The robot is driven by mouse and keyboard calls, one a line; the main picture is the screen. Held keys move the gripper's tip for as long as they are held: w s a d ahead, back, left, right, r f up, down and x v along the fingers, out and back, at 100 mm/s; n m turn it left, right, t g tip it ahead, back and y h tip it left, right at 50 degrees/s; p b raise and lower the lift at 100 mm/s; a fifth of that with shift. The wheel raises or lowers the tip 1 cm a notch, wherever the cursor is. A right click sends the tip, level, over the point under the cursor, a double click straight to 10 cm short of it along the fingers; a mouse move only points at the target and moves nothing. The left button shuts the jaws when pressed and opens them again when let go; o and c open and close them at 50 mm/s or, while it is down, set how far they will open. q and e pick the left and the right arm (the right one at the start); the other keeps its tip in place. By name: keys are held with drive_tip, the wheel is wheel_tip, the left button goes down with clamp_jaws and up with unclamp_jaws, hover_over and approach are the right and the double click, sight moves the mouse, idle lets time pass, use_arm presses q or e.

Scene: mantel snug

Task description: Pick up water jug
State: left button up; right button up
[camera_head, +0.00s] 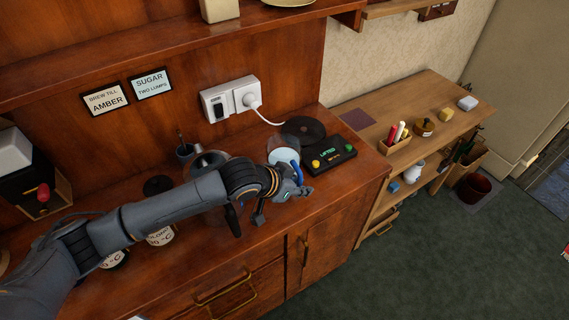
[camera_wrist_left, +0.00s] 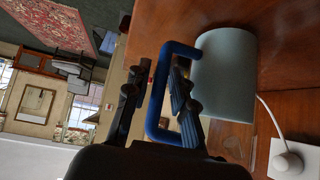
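The water jug (camera_head: 284,156) is a pale grey-blue cylinder with a blue handle. It stands on the wooden counter below the wall socket, partly hidden by my left arm in the head view. My left gripper (camera_head: 283,196) is at the jug's handle side. In the left wrist view the jug (camera_wrist_left: 226,76) is close, and its blue handle (camera_wrist_left: 157,98) runs between the fingers of my left gripper (camera_wrist_left: 160,72). One finger is outside the handle and the other is in the loop, with gaps showing. The gripper is open. My right gripper is not in view.
A black panel (camera_head: 329,154) with coloured buttons lies right of the jug. A dark round disc (camera_head: 303,129) is behind it. A white socket (camera_head: 230,99) with a plugged cord is on the wall. A metal vessel (camera_head: 204,163) and labelled canisters (camera_head: 161,236) stand left of the jug.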

use_arm(q)
drive_tip(key=shift+s, duration=0.1)
drive_tip(key=c, duration=0.4)
clamp_jaws()
drive_tip(key=shift+r, duration=0.2)
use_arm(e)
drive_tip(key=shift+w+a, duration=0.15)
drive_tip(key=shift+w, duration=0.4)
